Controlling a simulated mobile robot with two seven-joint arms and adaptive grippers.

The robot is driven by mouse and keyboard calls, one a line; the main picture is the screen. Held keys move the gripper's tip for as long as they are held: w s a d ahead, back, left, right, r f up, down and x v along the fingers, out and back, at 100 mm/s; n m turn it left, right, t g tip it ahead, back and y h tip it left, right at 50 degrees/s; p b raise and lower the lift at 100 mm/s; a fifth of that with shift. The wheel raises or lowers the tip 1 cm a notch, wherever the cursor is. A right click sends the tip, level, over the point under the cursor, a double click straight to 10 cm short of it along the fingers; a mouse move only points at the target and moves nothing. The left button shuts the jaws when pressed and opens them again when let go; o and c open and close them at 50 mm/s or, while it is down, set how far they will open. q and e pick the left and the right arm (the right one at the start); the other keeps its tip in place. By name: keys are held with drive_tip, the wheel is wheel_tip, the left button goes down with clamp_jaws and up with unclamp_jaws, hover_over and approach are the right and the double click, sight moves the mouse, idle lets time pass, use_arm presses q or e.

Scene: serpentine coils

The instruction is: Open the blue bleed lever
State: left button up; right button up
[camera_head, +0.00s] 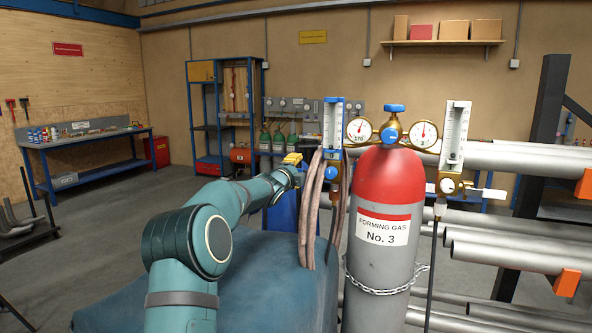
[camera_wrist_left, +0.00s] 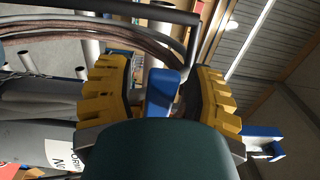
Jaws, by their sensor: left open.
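My left gripper (camera_head: 292,159) reaches in from the left, with its yellow fingers just left of the brown hoses. In the left wrist view the gripper (camera_wrist_left: 160,88) is open, one yellow finger on each side of a blue lever (camera_wrist_left: 161,92). The lever stands between the fingers, with gaps on both sides, and its lower end is hidden by the dark green part in front. I cannot make out this lever clearly in the head view. Gas gear tops the red and grey cylinder (camera_head: 383,185): two gauges and a blue-backed flowmeter (camera_head: 333,124). My right gripper is not in view.
Brown hoses (camera_head: 310,215) hang between my gripper and the cylinder. A second flowmeter (camera_head: 454,135) with a white lever (camera_head: 494,195) stands at right. A chain (camera_head: 390,288) rings the cylinder, and grey pipes (camera_head: 510,255) lie behind it. Open floor lies to the left.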

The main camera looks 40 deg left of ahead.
use_arm(q)
clamp_jaws()
drive_tip(key=shift+w, duration=0.1)
drive_tip(key=shift+w+d+r+m+b, duration=0.15)
drive_tip(key=shift+r+m, duration=0.4)
drive_tip(key=shift+m, duration=0.6)
drive_tip(key=shift+s+d+r+m+b, duration=0.15)
drive_tip(key=shift+r+m, duration=0.4)
drive_tip(key=shift+m, duration=0.65)
drive_tip(key=shift+w+d+r+m+b, duration=0.2)
drive_tip(key=shift+r+m, duration=0.35)
drive_tip(key=shift+m, duration=0.6)
unclamp_jaws()
drive_tip(key=shift+s+r, duration=0.1)
